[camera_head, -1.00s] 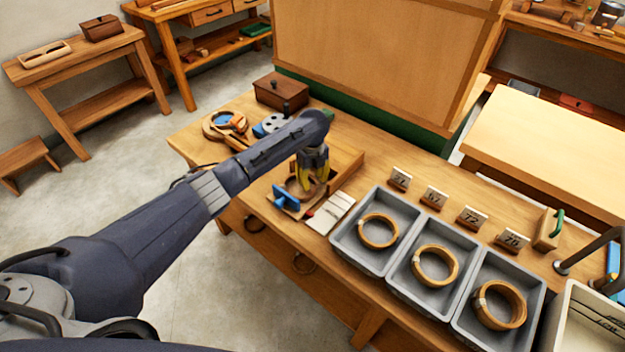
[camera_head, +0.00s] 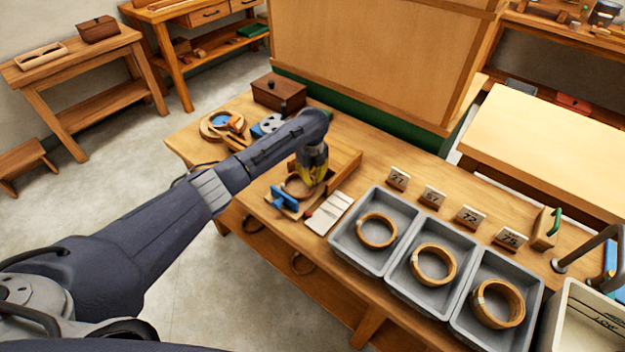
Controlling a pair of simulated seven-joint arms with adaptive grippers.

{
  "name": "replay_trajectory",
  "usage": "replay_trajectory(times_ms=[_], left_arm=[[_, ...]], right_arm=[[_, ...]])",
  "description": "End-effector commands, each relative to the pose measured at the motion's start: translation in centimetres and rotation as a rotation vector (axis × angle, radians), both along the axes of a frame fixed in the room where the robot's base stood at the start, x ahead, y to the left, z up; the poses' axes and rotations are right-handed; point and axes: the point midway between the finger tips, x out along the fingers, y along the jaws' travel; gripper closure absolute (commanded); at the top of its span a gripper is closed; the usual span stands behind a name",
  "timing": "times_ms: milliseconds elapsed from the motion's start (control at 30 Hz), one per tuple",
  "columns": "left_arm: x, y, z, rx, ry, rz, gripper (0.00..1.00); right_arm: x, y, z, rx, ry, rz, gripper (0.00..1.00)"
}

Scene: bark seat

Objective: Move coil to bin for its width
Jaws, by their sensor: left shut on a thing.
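My left gripper (camera_head: 313,178) points down over a low wooden tray (camera_head: 345,163) on the bench. It is shut on a light brown coil (camera_head: 295,188), which is partly hidden by the fingers and sits low beside a blue block-like part (camera_head: 284,197). Three grey bins stand in a row to the right: the left bin (camera_head: 346,243), the middle bin (camera_head: 402,273) and the right bin (camera_head: 463,322). Each holds one coil: the left coil (camera_head: 362,236), the middle coil (camera_head: 418,271) and the right coil (camera_head: 481,309). My right gripper is not in view.
Small number cards (camera_head: 398,178) stand behind the bins, seemingly reading 27, 67, 72 and 75. A pale slatted piece (camera_head: 330,213) lies between tray and bins. A brown box (camera_head: 279,93) stands at the back left, and a cream container (camera_head: 580,325) at the right.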

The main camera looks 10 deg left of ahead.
Motion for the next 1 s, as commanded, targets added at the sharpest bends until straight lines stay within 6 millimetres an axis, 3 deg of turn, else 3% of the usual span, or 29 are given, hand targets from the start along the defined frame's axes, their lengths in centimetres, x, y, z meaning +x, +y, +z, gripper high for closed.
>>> replay_trajectory(times_ms=[433, 467, 667, 1000], left_arm=[[0.73, 0.33, 0.02, -0.001, -0.001, 0.013, 1.0], [0.73, 0.33, 0.02, -0.001, -0.001, 0.013, 0.9], [0.76, 0.3, 0.08, -0.001, -0.001, 0.013, 0.67], [0.94, 0.19, 0.7, -0.003, -0.006, 0.011, 0.67]], right_arm=[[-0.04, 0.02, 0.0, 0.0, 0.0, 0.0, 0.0], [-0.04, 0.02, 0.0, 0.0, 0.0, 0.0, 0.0], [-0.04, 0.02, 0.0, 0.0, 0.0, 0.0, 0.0], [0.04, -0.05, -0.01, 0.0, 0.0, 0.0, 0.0]])
